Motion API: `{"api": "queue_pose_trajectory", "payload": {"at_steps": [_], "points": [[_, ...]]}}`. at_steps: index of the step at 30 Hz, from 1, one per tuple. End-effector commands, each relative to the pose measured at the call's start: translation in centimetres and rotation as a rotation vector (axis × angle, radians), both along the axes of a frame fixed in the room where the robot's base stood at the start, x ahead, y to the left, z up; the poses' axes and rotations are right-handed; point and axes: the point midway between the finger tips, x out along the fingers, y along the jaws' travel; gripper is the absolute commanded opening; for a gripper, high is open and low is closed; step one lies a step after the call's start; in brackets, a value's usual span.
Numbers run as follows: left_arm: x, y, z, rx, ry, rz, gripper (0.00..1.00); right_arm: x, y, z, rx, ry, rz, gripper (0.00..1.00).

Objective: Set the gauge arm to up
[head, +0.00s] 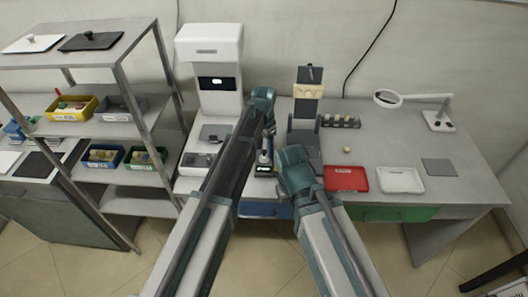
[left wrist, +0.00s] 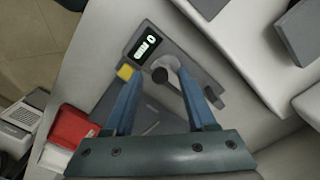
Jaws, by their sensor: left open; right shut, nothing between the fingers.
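The gauge is a small grey device with a lit display (left wrist: 146,48), seen in the left wrist view. In the head view the gauge (head: 264,167) stands on the bench, partly hidden by my left arm. My left gripper (left wrist: 158,80) is open, its fingers on either side of the knob, with no clear contact. It also shows in the head view (head: 268,130). My right gripper (head: 290,160) is shut and empty, right of the gauge.
A tall white machine (head: 210,95) stands left of the gauge, and a dark stand with a cream block (head: 308,91) stands right of it. A red tray (head: 346,178), a white tray (head: 400,180) and a magnifier lamp (head: 388,98) are farther right. Shelving (head: 130,80) stands at left.

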Motion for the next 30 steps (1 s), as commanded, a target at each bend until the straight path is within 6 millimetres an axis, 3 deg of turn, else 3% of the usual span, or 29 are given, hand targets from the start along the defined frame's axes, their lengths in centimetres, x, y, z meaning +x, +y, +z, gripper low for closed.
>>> {"api": "queue_pose_trajectory", "payload": {"at_steps": [6, 15, 30], "points": [[0.0, 0.0, 0.07, 0.0, 0.0, 0.0, 0.53, 0.0, 0.0, 0.07, 0.0, 0.0, 0.0, 0.0], [0.0, 0.0, 0.07, 0.0, 0.0, 0.0, 0.0, 0.0, 0.0, 0.07, 0.0, 0.0, 0.0, 0.0], [0.0, 0.0, 0.06, 0.0, 0.0, 0.0, 0.0, 0.0, 0.0, 0.06, 0.0, 0.0, 0.0, 0.0]]}}
